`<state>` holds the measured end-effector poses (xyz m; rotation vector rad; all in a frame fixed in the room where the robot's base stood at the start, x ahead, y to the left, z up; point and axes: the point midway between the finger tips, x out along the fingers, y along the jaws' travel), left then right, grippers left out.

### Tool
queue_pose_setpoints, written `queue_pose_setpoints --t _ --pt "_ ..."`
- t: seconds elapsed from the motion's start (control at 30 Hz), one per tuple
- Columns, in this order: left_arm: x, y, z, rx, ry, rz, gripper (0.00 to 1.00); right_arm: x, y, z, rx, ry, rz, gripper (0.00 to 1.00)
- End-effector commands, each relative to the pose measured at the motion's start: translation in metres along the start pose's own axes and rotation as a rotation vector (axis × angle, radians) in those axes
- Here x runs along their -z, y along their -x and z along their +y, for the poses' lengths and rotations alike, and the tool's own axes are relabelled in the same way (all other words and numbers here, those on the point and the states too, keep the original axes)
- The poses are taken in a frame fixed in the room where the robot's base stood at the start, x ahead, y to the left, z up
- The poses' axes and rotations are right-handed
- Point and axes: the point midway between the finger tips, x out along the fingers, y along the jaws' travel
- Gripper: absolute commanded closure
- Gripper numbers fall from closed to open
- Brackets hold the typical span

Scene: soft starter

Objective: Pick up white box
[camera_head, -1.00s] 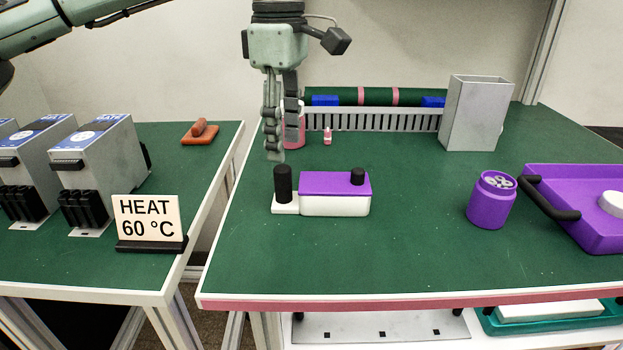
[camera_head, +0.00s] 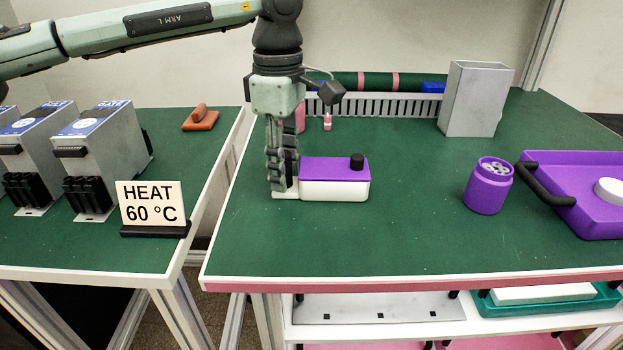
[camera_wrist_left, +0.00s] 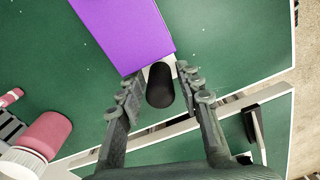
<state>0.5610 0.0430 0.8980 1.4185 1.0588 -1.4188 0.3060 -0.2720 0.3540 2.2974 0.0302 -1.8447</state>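The white box (camera_head: 336,192) with a purple lid and a small black knob stands on the green table. A black upright post rises from a white tab at its left end. My left gripper (camera_head: 282,184) points down at that end and hides most of the post. In the left wrist view the gripper (camera_wrist_left: 160,92) is open, with the black post (camera_wrist_left: 160,86) between its fingers and gaps visible beside it. The purple lid (camera_wrist_left: 130,30) shows beyond it. My right gripper is in neither view.
A purple jar (camera_head: 489,186) and a purple tray (camera_head: 590,220) stand to the right. A grey bin (camera_head: 474,98), a slatted rack (camera_head: 385,125) and a pink bottle (camera_wrist_left: 48,136) are behind. A heat sign (camera_head: 151,203) stands on the left table. The front middle is clear.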

Motion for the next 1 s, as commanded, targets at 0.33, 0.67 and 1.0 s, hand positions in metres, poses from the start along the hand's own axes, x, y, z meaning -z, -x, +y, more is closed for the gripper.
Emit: queue_pose_setpoints --t 0.33,0.67,1.0 --pt "0.000 0.001 0.000 0.000 0.000 0.000 1.00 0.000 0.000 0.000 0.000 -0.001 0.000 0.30" --pt "0.000 0.003 0.001 -0.002 0.000 -0.001 1.00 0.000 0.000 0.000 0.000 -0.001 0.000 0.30" --pt "0.003 0.045 -0.002 -0.005 0.001 -0.002 1.00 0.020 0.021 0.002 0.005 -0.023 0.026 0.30"
